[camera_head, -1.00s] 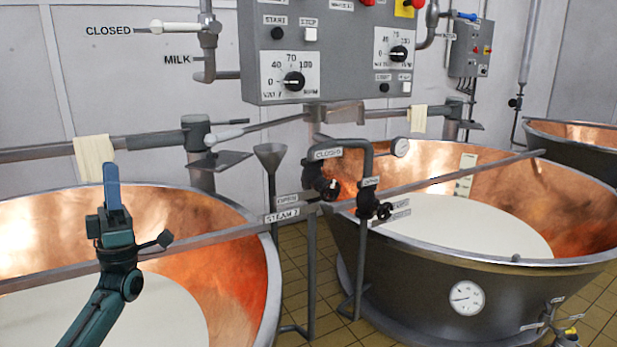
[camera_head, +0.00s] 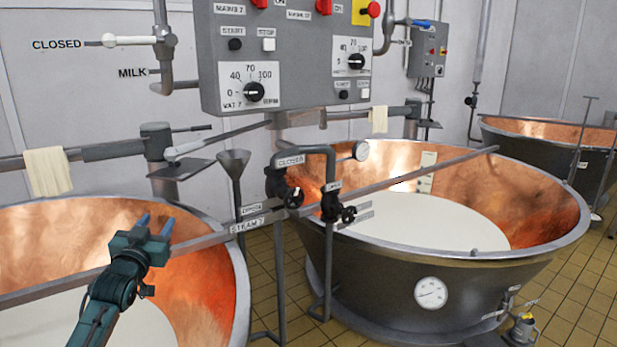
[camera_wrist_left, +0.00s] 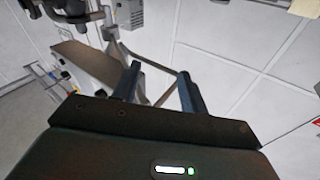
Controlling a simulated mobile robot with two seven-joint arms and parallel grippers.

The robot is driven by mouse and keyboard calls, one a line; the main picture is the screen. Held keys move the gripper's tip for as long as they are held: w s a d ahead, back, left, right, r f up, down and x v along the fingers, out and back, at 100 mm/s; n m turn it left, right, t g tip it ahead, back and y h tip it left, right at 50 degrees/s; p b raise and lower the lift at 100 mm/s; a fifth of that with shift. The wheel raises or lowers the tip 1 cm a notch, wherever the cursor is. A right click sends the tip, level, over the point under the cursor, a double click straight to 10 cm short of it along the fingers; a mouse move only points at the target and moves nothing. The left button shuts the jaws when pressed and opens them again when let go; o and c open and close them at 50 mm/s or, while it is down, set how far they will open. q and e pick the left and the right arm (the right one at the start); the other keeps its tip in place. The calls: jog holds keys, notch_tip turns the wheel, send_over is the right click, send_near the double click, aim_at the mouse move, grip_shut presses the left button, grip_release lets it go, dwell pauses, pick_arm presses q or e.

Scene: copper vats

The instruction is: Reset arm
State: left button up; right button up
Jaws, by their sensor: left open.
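My left gripper (camera_head: 155,224) is open and empty. My right gripper is in neither view.
A second copper vat (camera_head: 395,290) with milk stands to the right, and a third (camera_head: 540,150) at the far right. Steam pipes with black valves (camera_head: 293,197) and a funnel (camera_head: 233,165) stand between the two nearer vats. A grey control box (camera_head: 285,70) hangs above.

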pick_arm(q)
jog(key=s+d+f+g+h, duration=0.1)
jog(key=s+d+f+g, duration=0.1)
jog(key=s+d+f, duration=0.2)
jog(key=s+d+f+m+g, duration=0.1)
jog(key=s+d+f, duration=0.4)
jog(key=s+f, duration=0.6)
jog(key=s+d+f+m+g+h, duration=0.1)
jog(key=s+d+f+g, duration=0.2)
jog(key=s+f, duration=0.5)
jog(key=shift+s+d+f+g+h, duration=0.15)
jog(key=shift+d+f, duration=0.15)
jog(key=shift+f, duration=0.4)
jog(key=shift+d+f+g+h, duration=0.1)
jog(key=shift+d+f, duration=0.2)
jog(key=shift+f, duration=0.45)
jog(key=shift+s+d+f+g+h, duration=0.15)
jog(key=shift+d+f, duration=0.15)
jog(key=shift+f, duration=0.4)
jog(key=s+d+f+g, duration=0.1)
jog(key=s+d, duration=0.2)
jog(key=s, duration=0.5)
jog(key=s+d+f+g+h, duration=0.1)
jog(key=s+d, duration=0.2)
jog(key=s, duration=0.5)
jog(key=shift+f, duration=0.4)
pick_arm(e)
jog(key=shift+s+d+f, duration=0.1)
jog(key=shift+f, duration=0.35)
